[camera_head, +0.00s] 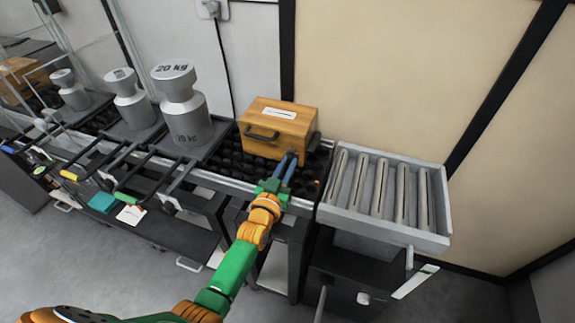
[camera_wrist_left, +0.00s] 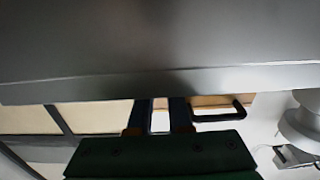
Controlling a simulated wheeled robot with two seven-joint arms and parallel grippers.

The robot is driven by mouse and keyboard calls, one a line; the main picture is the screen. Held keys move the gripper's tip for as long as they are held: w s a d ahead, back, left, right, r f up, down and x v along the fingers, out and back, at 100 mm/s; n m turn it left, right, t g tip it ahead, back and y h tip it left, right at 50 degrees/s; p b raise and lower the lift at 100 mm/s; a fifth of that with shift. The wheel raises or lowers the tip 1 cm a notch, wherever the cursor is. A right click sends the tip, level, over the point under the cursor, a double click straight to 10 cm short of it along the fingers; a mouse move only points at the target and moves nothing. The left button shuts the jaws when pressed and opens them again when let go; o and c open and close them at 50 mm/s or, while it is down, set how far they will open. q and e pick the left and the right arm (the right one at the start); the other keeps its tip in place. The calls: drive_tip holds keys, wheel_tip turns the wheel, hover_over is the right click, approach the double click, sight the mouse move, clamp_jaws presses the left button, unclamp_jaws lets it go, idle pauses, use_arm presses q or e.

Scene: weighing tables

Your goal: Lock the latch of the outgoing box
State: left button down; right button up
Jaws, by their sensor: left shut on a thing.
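The outgoing box (camera_head: 283,121), orange-brown wood with a white label on top and a dark handle on its front, sits on the black roller bed. My left gripper (camera_head: 289,158) reaches the lower right of its front face. The gripper is shut on a small part there, which seems to be the latch; the fingers hide it. In the left wrist view the two dark blue fingers (camera_wrist_left: 161,116) stand close together beside the box's wooden side and black handle (camera_wrist_left: 220,113). My right gripper is not in view.
A grey roller tray (camera_head: 437,239) stands right of the box. Several grey weights, one marked 20 kg (camera_head: 183,112), stand on platforms to the left. A beige wall is behind. A large grey surface (camera_wrist_left: 160,45) fills the top of the left wrist view.

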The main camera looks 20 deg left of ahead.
use_arm(q)
drive_tip(key=c, duration=1.1)
unclamp_jaws()
drive_tip(key=shift+s, duration=0.1)
drive_tip(key=s+p, duration=0.1)
drive_tip(key=s, duration=0.6)
drive_tip(key=shift+a+p, duration=0.15)
drive_tip(key=shift+p, duration=0.15)
